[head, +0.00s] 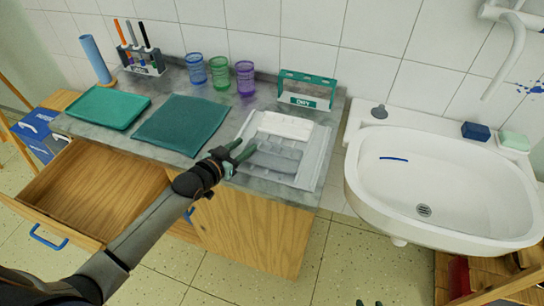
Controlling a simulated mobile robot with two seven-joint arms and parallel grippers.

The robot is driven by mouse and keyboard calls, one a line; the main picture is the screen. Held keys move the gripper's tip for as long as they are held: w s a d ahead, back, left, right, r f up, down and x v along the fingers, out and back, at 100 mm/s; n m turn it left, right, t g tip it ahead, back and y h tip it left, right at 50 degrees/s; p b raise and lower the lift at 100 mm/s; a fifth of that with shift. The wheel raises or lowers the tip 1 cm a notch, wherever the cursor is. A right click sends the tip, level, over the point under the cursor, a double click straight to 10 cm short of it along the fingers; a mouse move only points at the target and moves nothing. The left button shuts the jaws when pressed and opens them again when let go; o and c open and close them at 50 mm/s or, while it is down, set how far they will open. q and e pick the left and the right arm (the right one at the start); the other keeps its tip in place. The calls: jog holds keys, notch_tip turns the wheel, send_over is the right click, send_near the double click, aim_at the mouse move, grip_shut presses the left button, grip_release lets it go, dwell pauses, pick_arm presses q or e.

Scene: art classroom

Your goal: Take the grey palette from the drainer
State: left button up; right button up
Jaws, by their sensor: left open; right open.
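The grey palette (277,160) lies in the white drainer (321,158) on the counter, left of the sink. A white palette (285,126) lies behind it in the same drainer. My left gripper (243,149) is open and empty at the left edge of the drainer, close to the left end of the grey palette. I cannot tell whether it touches the palette.
A green tray (108,106) and a dark teal mat (180,124) lie on the counter. Blue, green and purple cups (245,78) and a teal rack (307,90) stand along the wall. An open drawer (95,190) juts out at left. The white sink (440,170) is at right.

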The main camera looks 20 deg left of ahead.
pick_arm(q)
jog(key=shift+w, duration=0.15)
grip_shut()
dwell(1.4)
